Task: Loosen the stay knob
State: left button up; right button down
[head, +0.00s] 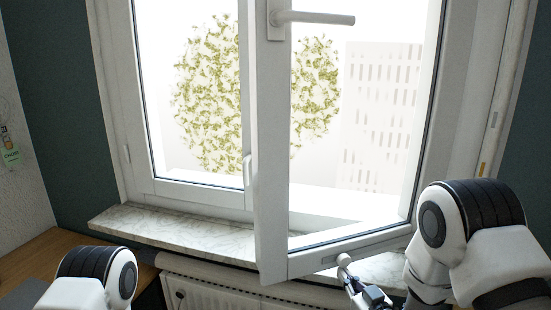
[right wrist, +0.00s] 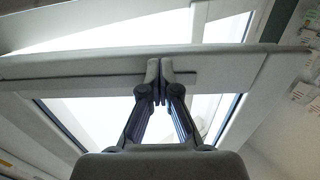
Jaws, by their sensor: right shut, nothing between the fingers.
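A small pale rounded piece (head: 343,261), possibly the stay knob, shows by the lower edge of the open window sash (head: 272,200); I cannot tell for sure what it is. My right gripper (head: 349,277) is small and partly hidden by my arm there, close under the sash's bottom rail. In the right wrist view its fingers (right wrist: 159,68) are shut together with nothing between them. Their tips are in front of the pale sash rail (right wrist: 60,68) with a flat grey plate; I cannot tell whether they touch. No knob shows clearly there. My left gripper is out of view.
The sash stands ajar over the marble sill (head: 190,233), its handle (head: 318,18) sticking out sideways. A radiator (head: 205,293) is below the sill. A wooden desk top (head: 45,258) lies at the left. The left part of the sill is clear.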

jog(key=shift+w+d+r+b, duration=0.1)
jog(key=shift+w+d+b, duration=0.15)
jog(key=shift+d, duration=0.2)
jog(key=shift+w+d+r+b, duration=0.1)
jog(key=shift+d+b, duration=0.1)
jog(key=shift+d, duration=0.25)
jog(key=b+v, duration=0.1)
jog(key=v, duration=0.5)
jog(key=shift+d+f, duration=0.2)
jog(key=shift+f, duration=0.2)
